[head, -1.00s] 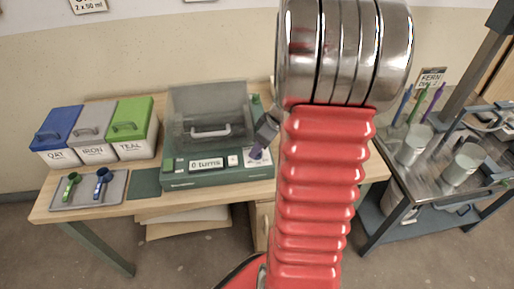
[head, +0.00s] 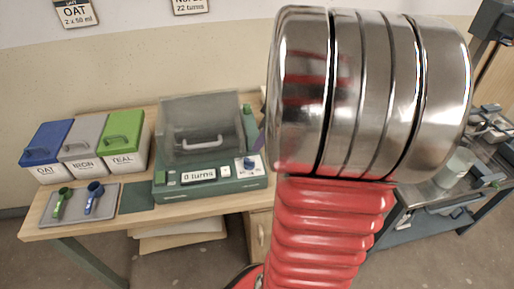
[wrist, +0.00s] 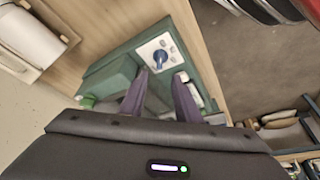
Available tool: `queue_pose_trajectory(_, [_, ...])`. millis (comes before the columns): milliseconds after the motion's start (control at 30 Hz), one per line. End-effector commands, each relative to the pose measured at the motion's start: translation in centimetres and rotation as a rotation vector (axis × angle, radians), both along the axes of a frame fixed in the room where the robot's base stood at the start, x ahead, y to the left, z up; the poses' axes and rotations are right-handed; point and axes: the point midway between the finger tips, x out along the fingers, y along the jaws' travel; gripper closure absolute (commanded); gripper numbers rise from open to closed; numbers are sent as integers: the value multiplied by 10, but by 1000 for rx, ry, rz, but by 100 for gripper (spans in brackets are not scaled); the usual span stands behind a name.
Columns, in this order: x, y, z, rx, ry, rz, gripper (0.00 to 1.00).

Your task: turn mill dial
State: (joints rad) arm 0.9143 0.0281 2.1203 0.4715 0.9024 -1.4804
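The green mill (head: 205,178) stands on the wooden table with its clear lid down, and its display (head: 198,176) reads "0 turns". In the wrist view the dial (wrist: 160,58) shows just beyond my fingertips. My gripper (wrist: 160,76) is open, its two purple fingers apart with nothing between them. I see no contact with the dial. In the head view my arm hides most of the gripper.
Blue, grey and green lidded bins (head: 85,150) stand left of the mill, behind a tray (head: 78,205) with two scoops. Wall signs show "OAT 2 x 50 ml" (head: 75,12) and "22 turns" (head: 190,5). A metal cart (head: 440,205) stands at right.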

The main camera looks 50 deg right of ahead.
Motion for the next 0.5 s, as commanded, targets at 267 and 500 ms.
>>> queue_pose_trajectory(267, [-9, -3, 25, 0, -1, -1, 70])
queue_pose_trajectory(500, [-10, -3, 26, 0, 0, 0, 70])
